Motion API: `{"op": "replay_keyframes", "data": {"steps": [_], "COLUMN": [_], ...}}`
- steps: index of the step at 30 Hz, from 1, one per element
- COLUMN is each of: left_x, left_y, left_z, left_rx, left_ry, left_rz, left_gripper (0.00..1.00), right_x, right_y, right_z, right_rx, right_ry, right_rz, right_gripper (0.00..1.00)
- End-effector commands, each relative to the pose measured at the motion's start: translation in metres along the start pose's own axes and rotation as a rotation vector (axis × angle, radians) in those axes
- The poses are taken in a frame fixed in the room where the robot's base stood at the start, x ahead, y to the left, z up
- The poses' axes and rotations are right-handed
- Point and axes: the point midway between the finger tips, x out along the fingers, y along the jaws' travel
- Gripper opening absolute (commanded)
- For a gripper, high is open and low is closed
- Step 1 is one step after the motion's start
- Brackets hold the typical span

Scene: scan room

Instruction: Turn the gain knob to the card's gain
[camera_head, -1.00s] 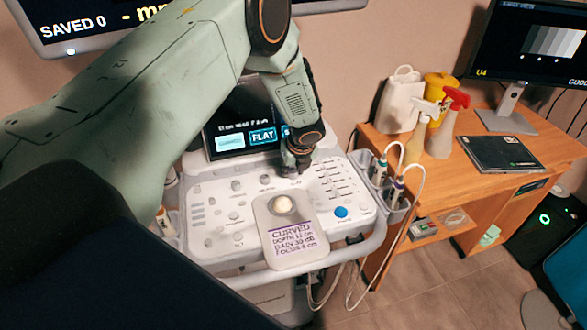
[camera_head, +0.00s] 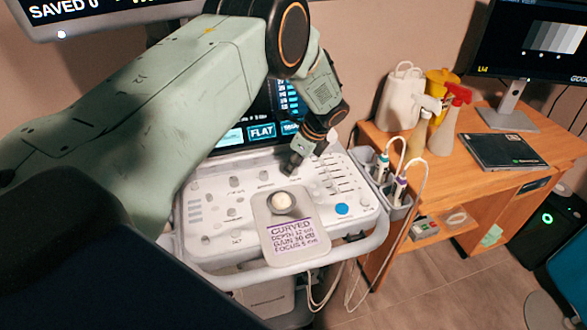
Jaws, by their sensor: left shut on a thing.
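The white control panel (camera_head: 205,220) of a scanner carries several small knobs, slider rows and a blue button (camera_head: 342,209). My left gripper (camera_head: 292,168) points down onto the panel's back row, right of two grey knobs (camera_head: 235,182). It is shut on a knob there, taken as the gain knob; the fingers hide the knob and its pointer. The card (camera_head: 296,242) lies at the panel's front middle, below a pale trackball (camera_head: 283,202). It reads CURVED, with depth, gain and focus lines; the gain looks like 36 dB, but is blurred. My right gripper is not in view.
The scanner screen (camera_head: 262,131) stands behind the panel, partly hidden by my left arm. Probes (camera_head: 383,165) with cables hang at the panel's right. A wooden desk (camera_head: 440,155) holds spray bottles (camera_head: 452,115), a white jug and a monitor.

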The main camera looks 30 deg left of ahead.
Motion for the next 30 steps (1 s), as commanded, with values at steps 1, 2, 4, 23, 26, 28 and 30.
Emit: {"op": "replay_keyframes", "data": {"steps": [1, 2, 4, 23, 26, 28, 30], "left_x": [-0.002, -0.002, -0.002, -0.004, -0.005, -0.005, -0.005], "left_y": [-0.005, -0.006, -0.006, -0.007, -0.007, -0.007, -0.007], "left_z": [0.000, 0.000, 0.000, 0.002, 0.002, 0.002, 0.002], "left_rx": [-0.035, -0.058, -0.104, -0.300, -0.303, -0.303, -0.303], "left_ry": [-0.002, -0.001, -0.001, 0.001, 0.001, 0.001, 0.001], "left_rz": [0.001, 0.008, 0.028, 0.108, 0.109, 0.109, 0.108], "left_gripper": [0.00, 0.00, 0.00, 0.00, 0.00, 0.00, 0.00], "right_x": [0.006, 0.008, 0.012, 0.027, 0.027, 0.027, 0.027], "right_y": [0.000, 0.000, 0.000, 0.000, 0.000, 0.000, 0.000], "right_z": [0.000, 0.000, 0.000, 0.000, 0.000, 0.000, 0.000], "right_rx": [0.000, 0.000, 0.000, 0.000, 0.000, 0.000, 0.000], "right_ry": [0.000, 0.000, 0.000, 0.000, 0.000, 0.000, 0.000], "right_rz": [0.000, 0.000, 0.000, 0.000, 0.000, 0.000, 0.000], "right_gripper": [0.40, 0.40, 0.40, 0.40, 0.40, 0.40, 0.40]}}
